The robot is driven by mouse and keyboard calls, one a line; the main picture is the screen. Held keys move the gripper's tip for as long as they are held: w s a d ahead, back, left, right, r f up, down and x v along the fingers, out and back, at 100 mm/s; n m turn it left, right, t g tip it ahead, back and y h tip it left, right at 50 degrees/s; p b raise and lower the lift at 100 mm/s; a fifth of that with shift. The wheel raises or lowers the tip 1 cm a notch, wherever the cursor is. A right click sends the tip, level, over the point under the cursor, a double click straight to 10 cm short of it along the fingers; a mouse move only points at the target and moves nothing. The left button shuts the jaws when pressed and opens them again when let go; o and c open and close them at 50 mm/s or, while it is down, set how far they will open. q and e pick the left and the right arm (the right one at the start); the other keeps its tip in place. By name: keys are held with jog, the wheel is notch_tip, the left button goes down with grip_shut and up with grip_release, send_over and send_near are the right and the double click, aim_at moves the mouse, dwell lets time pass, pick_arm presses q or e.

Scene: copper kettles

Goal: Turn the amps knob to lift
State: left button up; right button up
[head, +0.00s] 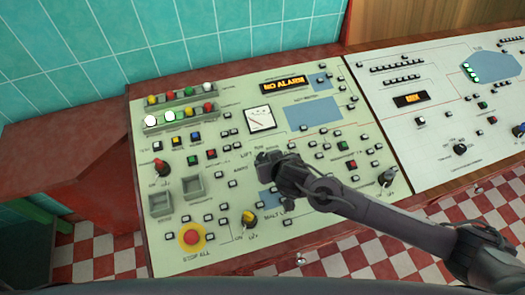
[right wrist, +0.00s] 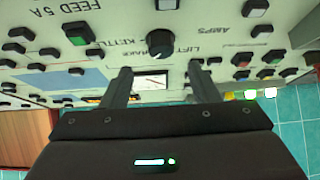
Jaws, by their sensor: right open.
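The black round knob (right wrist: 160,45) shows in the right wrist view, where the panel appears upside down. In the head view my right gripper (head: 268,158) is over the middle of the green-grey panel (head: 225,180), just right of the LIFT label, and hides the knob. My left gripper is out of view.
Small push buttons crowd the panel around the knob. A yellow-topped knob (head: 248,218), a red stop button (head: 191,237) and a dial meter (head: 260,119) are nearby. A NO ALARM display (head: 284,85) is lit. A second white panel (head: 440,140) adjoins on the right.

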aim_at(263, 157)
jog(key=x, duration=0.3)
jog(key=shift+w+a+f+p, duration=0.15)
jog(key=shift+w+f+p, duration=0.05)
jog(key=shift+p, duration=0.15)
jog(key=x, duration=0.2)
jog(key=shift+w+a+f, duration=0.1)
jog(key=shift+w+f, duration=0.1)
jog(key=shift+w, duration=0.05)
jog(key=shift+c, duration=1)
jog(key=c, duration=0.5)
jog(key=shift+c, duration=1.2)
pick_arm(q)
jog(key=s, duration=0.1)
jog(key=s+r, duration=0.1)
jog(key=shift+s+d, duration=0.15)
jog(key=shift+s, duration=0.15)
